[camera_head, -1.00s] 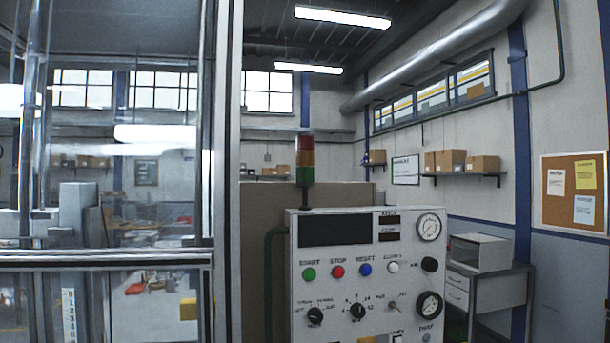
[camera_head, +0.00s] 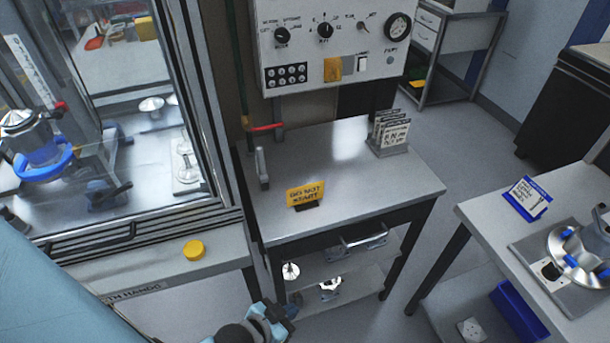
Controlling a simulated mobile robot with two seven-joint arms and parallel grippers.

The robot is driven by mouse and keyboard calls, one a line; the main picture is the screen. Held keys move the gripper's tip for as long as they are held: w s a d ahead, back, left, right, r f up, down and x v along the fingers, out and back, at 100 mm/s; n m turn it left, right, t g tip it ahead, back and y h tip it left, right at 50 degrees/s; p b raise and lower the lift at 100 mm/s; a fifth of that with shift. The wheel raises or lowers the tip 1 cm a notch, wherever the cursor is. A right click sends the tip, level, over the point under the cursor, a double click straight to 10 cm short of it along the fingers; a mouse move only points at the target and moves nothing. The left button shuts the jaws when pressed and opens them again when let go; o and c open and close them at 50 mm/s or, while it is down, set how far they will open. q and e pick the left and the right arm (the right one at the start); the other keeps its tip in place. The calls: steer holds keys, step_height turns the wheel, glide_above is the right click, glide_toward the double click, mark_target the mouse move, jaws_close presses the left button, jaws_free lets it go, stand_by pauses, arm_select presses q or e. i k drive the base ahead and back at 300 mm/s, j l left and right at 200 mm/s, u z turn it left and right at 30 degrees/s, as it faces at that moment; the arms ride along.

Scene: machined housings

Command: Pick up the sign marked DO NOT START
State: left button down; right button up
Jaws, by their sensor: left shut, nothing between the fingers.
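The yellow sign marked DO NOT START (camera_head: 305,194) stands in a small dark base on the steel-topped table (camera_head: 350,190), left of the table's middle and near its front edge. Its lettering faces me. My left gripper (camera_head: 284,312) is at the bottom of the view, in front of and below the table top, apart from the sign. It is shut with nothing in it. My right gripper is not in view.
A rack of cards (camera_head: 388,134) stands at the table's back right. The control panel (camera_head: 330,45) rises behind it. A yellow round cap (camera_head: 194,249) sits on the machine ledge at left. Another table with a blue sign (camera_head: 527,199) stands at right.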

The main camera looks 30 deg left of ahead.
mark_target(305, 197)
steer(key=l+u, duration=0.15)
steer(key=u, duration=1.1)
